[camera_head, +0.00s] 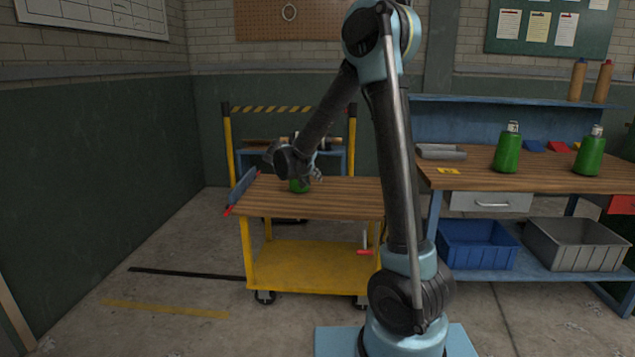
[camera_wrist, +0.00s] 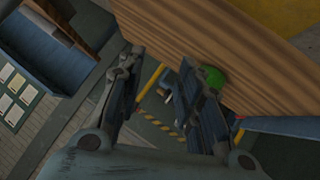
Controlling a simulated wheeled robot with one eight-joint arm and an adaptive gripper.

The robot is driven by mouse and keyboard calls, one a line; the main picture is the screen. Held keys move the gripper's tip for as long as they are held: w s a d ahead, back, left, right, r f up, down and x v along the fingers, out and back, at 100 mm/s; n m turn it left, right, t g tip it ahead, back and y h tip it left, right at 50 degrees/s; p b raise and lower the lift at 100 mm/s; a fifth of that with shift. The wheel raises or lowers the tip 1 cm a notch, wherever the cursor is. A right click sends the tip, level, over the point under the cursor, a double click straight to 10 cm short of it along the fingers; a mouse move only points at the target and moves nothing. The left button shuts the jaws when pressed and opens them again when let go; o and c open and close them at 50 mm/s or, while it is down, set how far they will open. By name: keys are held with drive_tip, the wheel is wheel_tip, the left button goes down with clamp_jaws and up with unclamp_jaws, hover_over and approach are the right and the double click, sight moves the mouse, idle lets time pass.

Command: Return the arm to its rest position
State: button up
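My gripper (camera_head: 310,171) is at the end of my bent arm, over the back part of the yellow cart's wooden top (camera_head: 345,205). In the wrist view my gripper (camera_wrist: 160,80) has its two fingers well apart, with nothing between them. A green object (camera_head: 299,186), probably a bottle, stands on the cart top just below my gripper and is partly hidden by it. It also shows in the wrist view (camera_wrist: 213,76), partly behind the right finger. I cannot tell whether the finger touches it.
A workbench (camera_head: 540,182) on the right holds two green bottles, one (camera_head: 508,150) nearer the cart and one (camera_head: 590,153) farther right. A blue bin (camera_head: 477,246) and a grey bin (camera_head: 575,246) sit on its lower shelf. Floor is open left of the cart.

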drive_tip(key=s+d+r+g+y, duration=0.15)
drive_tip(key=s+d+g, duration=0.35)
drive_tip(key=s+d, duration=1.45)
drive_tip(key=s+d+f+g+y, duration=0.1)
drive_tip(key=s+f, duration=0.3)
drive_tip(key=s, duration=0.8)
drive_tip(key=s+d+f+g+y, duration=0.1)
drive_tip(key=s+f+y, duration=0.2)
drive_tip(key=s, duration=0.9)
drive_tip(key=shift+x, duration=0.9)
drive_tip(key=shift+s, duration=0.15)
drive_tip(key=shift+w+f, duration=0.2)
drive_tip(key=shift+w, duration=0.25)
